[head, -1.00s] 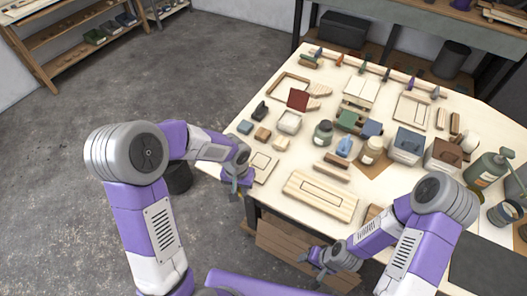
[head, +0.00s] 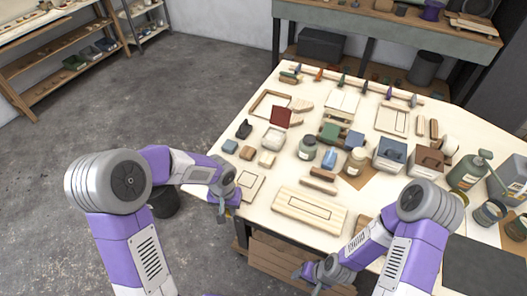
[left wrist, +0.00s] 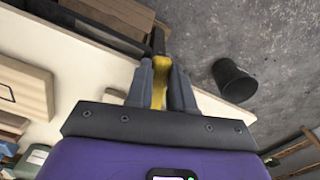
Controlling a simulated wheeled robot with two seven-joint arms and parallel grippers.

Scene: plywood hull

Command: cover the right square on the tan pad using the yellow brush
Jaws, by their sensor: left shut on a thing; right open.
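My left gripper (head: 226,207) is shut on the yellow brush (left wrist: 160,75). In the left wrist view the yellow handle is between the fingers and its dark end points away from me. In the head view this gripper is at the table's left front edge, beside a small pale pad with an outlined square (head: 247,186). A larger tan board with an outlined rectangle (head: 283,205) lies to its right. I cannot tell which of the two is the tan pad. A tan slab (left wrist: 38,85) also shows in the left wrist view. My right gripper (head: 311,274) is open and empty, low before the table.
The table (head: 262,215) is crowded with blocks, jars, a blue bottle (head: 329,158), bins and a green pump bottle (head: 468,171). A dark bin (head: 164,203) stands on the floor left of the table. Open floor lies further left.

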